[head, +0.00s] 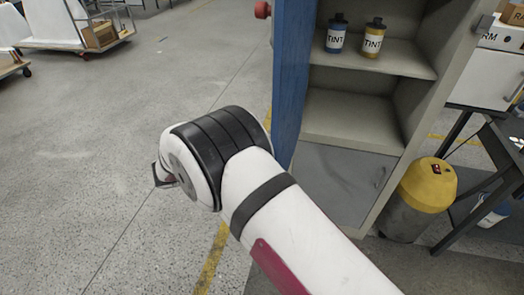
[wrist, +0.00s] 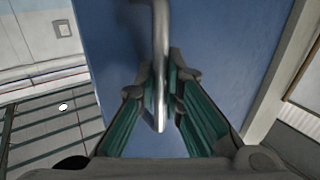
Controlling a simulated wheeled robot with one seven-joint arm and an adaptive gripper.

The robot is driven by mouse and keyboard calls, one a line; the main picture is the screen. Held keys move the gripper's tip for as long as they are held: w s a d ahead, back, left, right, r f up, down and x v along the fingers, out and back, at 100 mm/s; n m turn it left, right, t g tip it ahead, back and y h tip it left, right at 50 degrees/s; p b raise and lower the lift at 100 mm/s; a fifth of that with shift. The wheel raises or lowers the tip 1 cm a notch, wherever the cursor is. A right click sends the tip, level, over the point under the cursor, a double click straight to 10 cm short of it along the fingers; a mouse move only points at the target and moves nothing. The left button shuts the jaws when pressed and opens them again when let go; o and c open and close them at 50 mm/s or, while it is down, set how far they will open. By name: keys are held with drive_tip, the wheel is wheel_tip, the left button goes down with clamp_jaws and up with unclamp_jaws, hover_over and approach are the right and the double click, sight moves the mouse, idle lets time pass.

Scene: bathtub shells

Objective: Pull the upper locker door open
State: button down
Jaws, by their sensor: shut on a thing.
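The upper locker door (head: 291,75) is blue and stands swung open at the left side of the grey locker (head: 425,100). In the wrist view the blue door face (wrist: 225,50) fills the middle. My gripper (wrist: 163,92) is shut on the door's silver bar handle (wrist: 160,30), with one finger on each side of it. In the head view my arm hides most of the gripper, and the handle is out of sight behind the door. The lower grey door (head: 340,182) is closed.
Inside the open locker, a blue tint bottle (head: 336,35) and a yellow tint bottle (head: 373,40) stand on the upper shelf (head: 405,60). A yellow-topped bin (head: 425,187) stands close at the locker's right. The floor (head: 110,150) at left is clear up to a cart (head: 65,42).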

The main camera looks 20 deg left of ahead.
drive_tip(key=shift+s, duration=0.1)
drive_tip(key=c, duration=1.7)
unclamp_jaws()
drive_tip(key=v, duration=1.2)
